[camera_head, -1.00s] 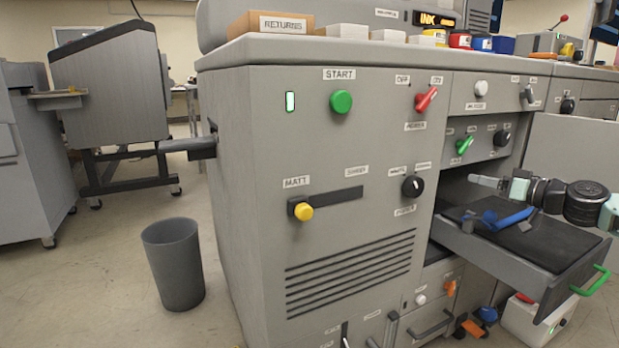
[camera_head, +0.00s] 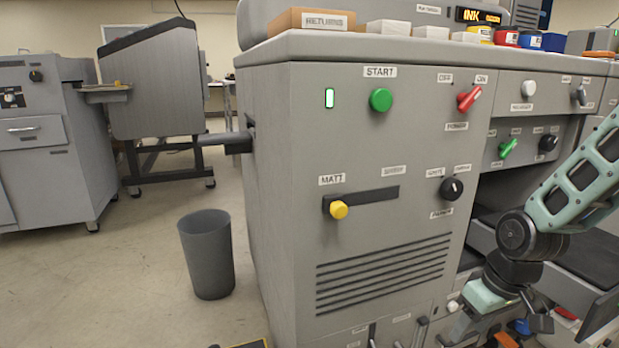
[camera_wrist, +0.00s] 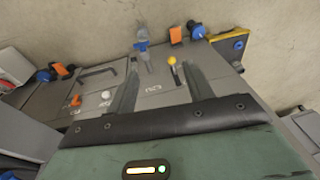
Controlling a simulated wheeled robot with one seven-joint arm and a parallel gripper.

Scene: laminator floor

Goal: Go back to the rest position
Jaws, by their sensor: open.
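My gripper (camera_wrist: 160,82) shows in the wrist view with its two grey fingers apart and nothing between them. It faces the low front panel of the grey machine, with floor beyond. In the head view my gripper is low at the right, pointing down in front of the machine's lower panels; its fingertips cannot be made out clearly there. My teal arm comes in from the right edge and bends down. It hides much of the open drawer (camera_head: 597,252), and the blue item seen there earlier is not visible now.
The grey machine (camera_head: 305,200) stands close ahead, with a green start button (camera_head: 381,100), a red switch (camera_head: 469,98) and a yellow knob (camera_head: 339,210). A dark bin (camera_head: 207,255) stands on the floor left of it. Floor between the bin and the left cabinet (camera_head: 60,150) is clear.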

